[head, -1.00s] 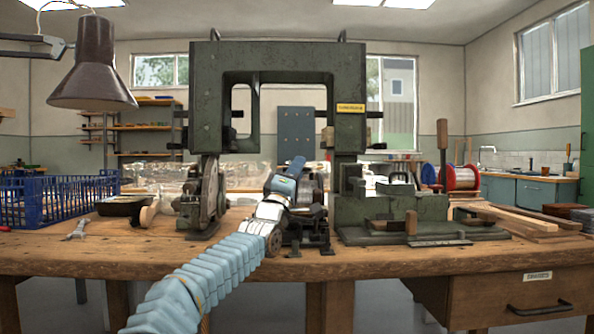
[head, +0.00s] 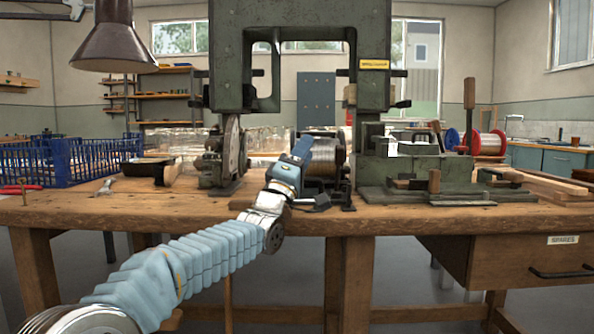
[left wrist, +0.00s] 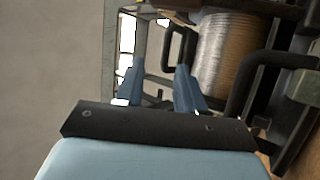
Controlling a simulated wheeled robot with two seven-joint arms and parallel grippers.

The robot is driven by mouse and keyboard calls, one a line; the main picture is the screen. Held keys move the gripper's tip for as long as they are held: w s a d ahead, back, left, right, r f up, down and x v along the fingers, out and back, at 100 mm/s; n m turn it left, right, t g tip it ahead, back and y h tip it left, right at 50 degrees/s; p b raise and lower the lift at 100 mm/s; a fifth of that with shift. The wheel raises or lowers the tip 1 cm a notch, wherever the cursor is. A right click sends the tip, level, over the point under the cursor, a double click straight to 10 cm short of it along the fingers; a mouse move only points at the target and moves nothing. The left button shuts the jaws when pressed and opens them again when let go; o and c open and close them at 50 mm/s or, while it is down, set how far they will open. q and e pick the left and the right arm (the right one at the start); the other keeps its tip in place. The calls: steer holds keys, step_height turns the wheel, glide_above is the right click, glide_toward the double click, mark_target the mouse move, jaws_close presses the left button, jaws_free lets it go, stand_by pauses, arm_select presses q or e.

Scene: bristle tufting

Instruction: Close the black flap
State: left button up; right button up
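My left gripper (head: 302,148) reaches up in front of the left side of a dark frame that holds a silvery wire spool (head: 328,157). In the left wrist view its two blue fingers (left wrist: 159,88) stand apart with no object clearly between them. Beyond the fingertips is a black loop handle (left wrist: 174,48), beside the wire spool (left wrist: 222,52). A thicker black bent bar (left wrist: 262,72) is right of the fingers. I cannot tell for sure which dark part is the black flap. In the head view, my gripper and wrist hide part of the spool frame. My right gripper is not in view.
The tall green machine (head: 232,60) arches over the spool on the wooden bench (head: 130,212). A blue crate (head: 75,160) stands at the left, below a hanging lamp (head: 113,45). A red-ended spool (head: 487,143) stands at the right. The bench's front left is mostly clear.

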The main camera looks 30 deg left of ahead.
arm_select(q)
steer(key=v, duration=0.4)
steer(key=shift+s+f, duration=0.1)
steer(key=shift+f, duration=0.05)
stand_by(0.4)
